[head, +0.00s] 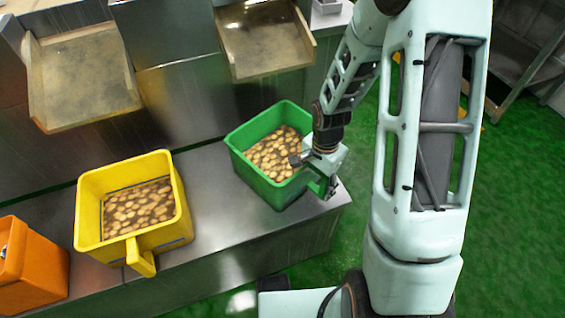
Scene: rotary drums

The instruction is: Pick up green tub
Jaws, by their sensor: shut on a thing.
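The green tub (255,176) stands on the steel bench near its right end, filled with round tan pieces (273,155). Its handle (318,186) points toward the lower right. My gripper (314,176) is at the tub's front right side and is shut on the tub at its handle. The gripper's own links hide part of the handle and the tub's right rim. The tub looks upright; I cannot tell whether its base touches the bench.
A yellow tub (150,243) with similar pieces and an orange tub (38,272) stand to the left on the steel bench (217,205). Metal chutes (85,75) and (262,42) hang above the bench's back. Green floor (515,200) lies open at right.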

